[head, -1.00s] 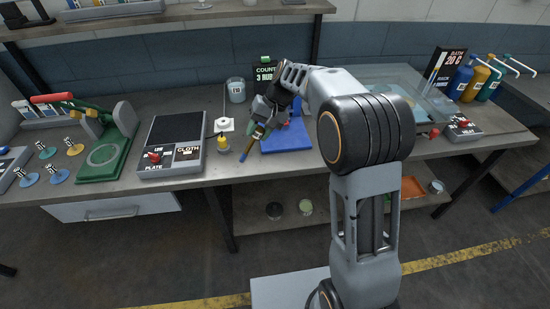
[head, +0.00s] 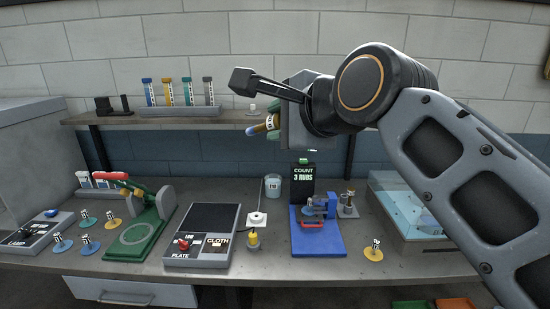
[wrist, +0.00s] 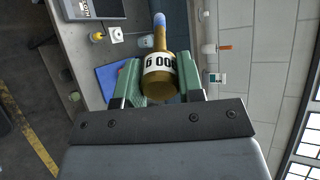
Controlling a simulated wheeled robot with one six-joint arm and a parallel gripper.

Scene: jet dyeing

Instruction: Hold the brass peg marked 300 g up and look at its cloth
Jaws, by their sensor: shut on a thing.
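My gripper (head: 277,123) is raised in front of the wall, at about shelf height, above the bench. It is shut on the brass peg (wrist: 158,81). In the wrist view the peg sits between two green fingers, and its white band shows part of a mark reading "00 g". The first digit is out of sight. The peg's far tip carries a pale blue cloth (wrist: 159,20). In the head view the peg points left, with its blue cloth tip (head: 252,130) at the left end. The cloth's face is too small to judge.
Below are a blue rubbing stand (head: 318,240) with a "COUNT 3 RUBS" sign (head: 303,178), a plate and cloth unit (head: 202,237), a green press (head: 140,235) and a glass tank (head: 405,215). A shelf (head: 180,117) with several coloured tubes runs behind. The air left of the peg is clear.

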